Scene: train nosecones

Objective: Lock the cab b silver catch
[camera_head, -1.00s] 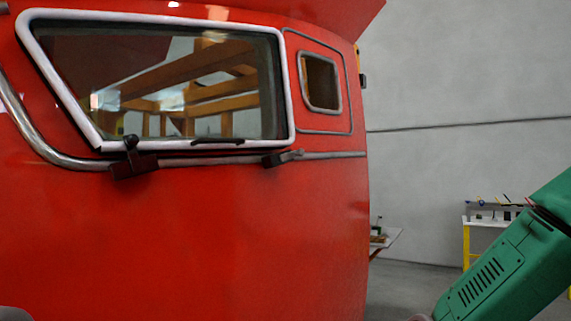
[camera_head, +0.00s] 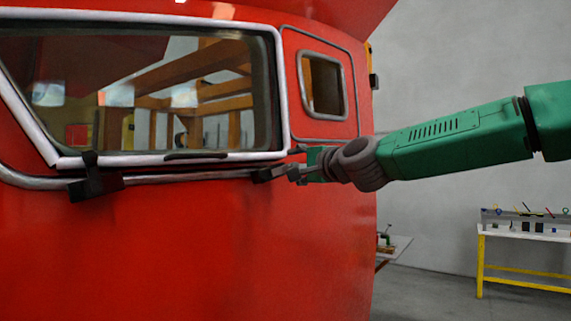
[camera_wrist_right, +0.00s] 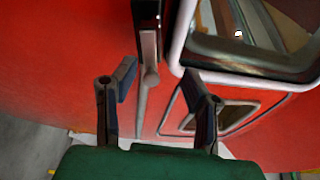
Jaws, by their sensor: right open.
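The silver catch shows between the fingers in the right wrist view (camera_wrist_right: 149,52). It is a narrow silver bar with a rounded end, running out of a dark block. In the head view its dark block (camera_head: 264,175) sits on the rail below the windscreen's right corner, partly hidden by my gripper. The red cab (camera_head: 190,245) fills the left and middle. My right gripper (camera_head: 290,170) is open at the catch. In the right wrist view its fingers (camera_wrist_right: 160,78) stand apart on either side of the catch's rounded end; contact cannot be told. My left gripper is out of view.
A second dark block (camera_head: 92,182) with an upright handle is on the silver rail (camera_head: 180,176) to the left. A small side window (camera_head: 325,86) is above my right wrist. A yellow-legged workbench (camera_head: 525,237) stands far back right.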

